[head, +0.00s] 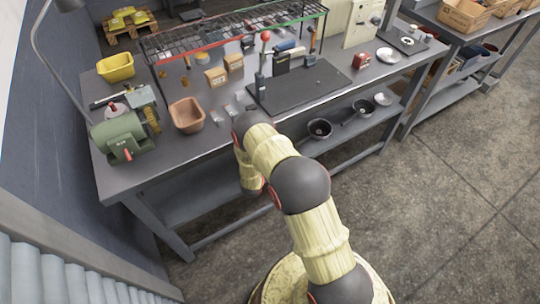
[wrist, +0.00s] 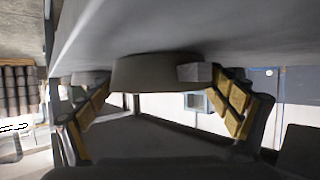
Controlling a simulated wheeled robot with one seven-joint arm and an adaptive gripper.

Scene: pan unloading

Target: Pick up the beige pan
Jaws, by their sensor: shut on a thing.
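In the wrist view, a round, low-walled pan (wrist: 150,74), grey-beige in the shade, sits between the two yellow-padded fingers of my gripper (wrist: 163,82). A small blocky part (wrist: 194,73) juts out at its right side, by the right fingertip. The fingers are shut on the pan. The pan lies close against a broad grey surface (wrist: 230,30) across the top of the view; I cannot tell if they touch. In the head view my arm hides my gripper and this pan at the workbench's front.
The workbench (head: 155,160) carries a green grinder (head: 120,138), a brown bin (head: 186,115), a yellow bin (head: 115,68) and a black mat (head: 305,86). Dark pans (head: 320,129) stand on its lower shelf (head: 205,203). The floor (head: 450,180) at right is clear.

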